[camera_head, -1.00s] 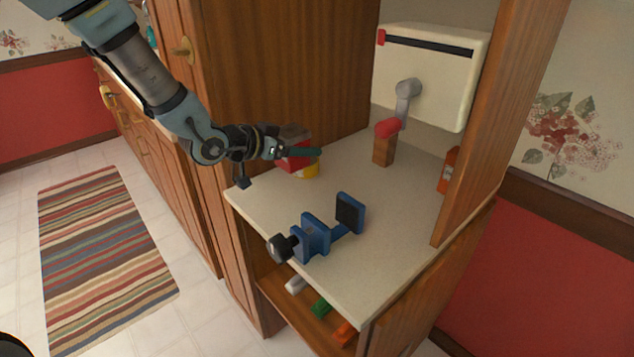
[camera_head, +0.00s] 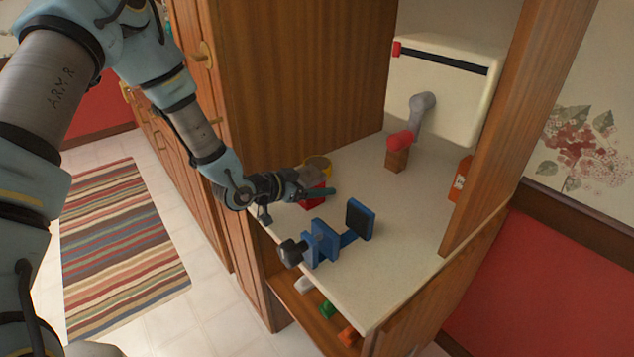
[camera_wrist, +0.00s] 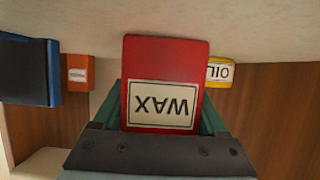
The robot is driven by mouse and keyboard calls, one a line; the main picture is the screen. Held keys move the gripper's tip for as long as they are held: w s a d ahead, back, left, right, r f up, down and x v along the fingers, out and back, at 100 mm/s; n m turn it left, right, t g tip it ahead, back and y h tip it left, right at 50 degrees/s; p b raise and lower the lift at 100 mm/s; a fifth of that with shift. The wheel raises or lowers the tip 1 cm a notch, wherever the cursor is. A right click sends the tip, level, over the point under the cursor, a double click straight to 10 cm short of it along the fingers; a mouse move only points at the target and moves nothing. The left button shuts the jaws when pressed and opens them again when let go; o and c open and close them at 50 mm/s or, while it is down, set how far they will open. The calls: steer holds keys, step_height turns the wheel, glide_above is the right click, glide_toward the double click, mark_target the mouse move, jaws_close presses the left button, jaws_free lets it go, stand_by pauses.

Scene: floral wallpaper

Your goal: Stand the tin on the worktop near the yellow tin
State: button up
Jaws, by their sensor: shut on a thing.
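A blue vise (camera_head: 325,243) stands at the worktop's front, right of my gripper. A wall-mounted cream box (camera_head: 440,95) with a grey crank and red knob is at the back. An orange container (camera_head: 461,180) stands by the right post. The worktop's middle is clear.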

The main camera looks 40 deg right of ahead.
steer(key=shift+f, duration=0.1)
steer(key=o, duration=1.4)
steer(key=shift+c, duration=0.2)
steer(key=shift+r, duration=0.2)
steer(key=shift+a, duration=0.4)
steer(key=b+v, duration=0.3)
steer(key=v, duration=0.8)
steer(key=shift+a, duration=0.1)
